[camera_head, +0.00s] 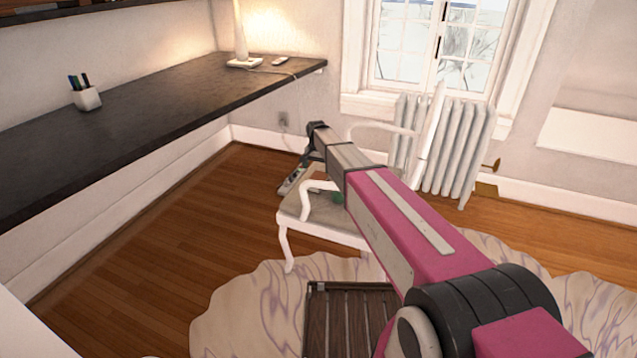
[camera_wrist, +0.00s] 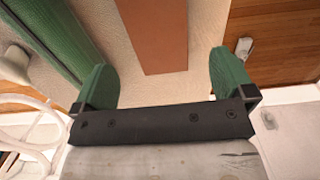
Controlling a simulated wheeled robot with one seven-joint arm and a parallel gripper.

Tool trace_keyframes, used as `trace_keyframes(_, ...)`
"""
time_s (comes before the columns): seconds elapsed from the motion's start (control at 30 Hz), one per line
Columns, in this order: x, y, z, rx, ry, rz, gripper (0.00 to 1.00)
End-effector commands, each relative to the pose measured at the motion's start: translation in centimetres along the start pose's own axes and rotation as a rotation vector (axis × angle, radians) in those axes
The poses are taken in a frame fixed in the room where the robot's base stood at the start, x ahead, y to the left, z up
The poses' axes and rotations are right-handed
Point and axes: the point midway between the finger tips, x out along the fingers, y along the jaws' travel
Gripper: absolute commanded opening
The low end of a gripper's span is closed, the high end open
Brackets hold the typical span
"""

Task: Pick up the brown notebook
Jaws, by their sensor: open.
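A flat brown rectangle, which looks like the brown notebook (camera_wrist: 152,35), lies on a pale textured surface in the wrist view. That surface appears to be the seat of the white chair (camera_head: 297,204). My gripper (camera_wrist: 160,62) is open, with its two green fingers spread on either side of the near end of the brown rectangle and nothing held between them. The gap in height between fingers and notebook is hard to judge. In the head view my arm hides most of the seat, and I cannot make out the notebook there.
A dark wall desk (camera_head: 135,108) runs along the left, with a pen cup (camera_head: 87,98) and a lamp (camera_head: 241,40). A white radiator (camera_head: 455,150) stands under the window. A dark slatted crate (camera_head: 340,320) stands on the rug (camera_head: 245,315). Wood floor on the left is clear.

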Motion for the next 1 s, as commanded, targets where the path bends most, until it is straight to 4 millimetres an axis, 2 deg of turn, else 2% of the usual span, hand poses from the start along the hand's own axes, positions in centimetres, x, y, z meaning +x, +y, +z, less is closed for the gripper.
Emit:
trace_keyframes(0.1, 1.8, 0.0, -0.1, 0.000, 0.000, 0.000, 1.00)
trace_keyframes(0.37, 3.5, 0.1, -0.2, 0.000, 0.000, 0.000, 1.00)
trace_keyframes(0.63, 7.1, 0.2, -0.3, 0.000, 0.000, 0.000, 1.00)
trace_keyframes(0.9, 7.6, 0.2, -0.3, 0.000, 0.001, 0.000, 1.00)
trace_keyframes(0.93, 7.6, 0.2, -0.3, 0.000, 0.001, 0.000, 0.94)
trace_keyframes(1.0, 7.6, 0.2, -0.3, 0.000, 0.001, 0.000, 0.71)
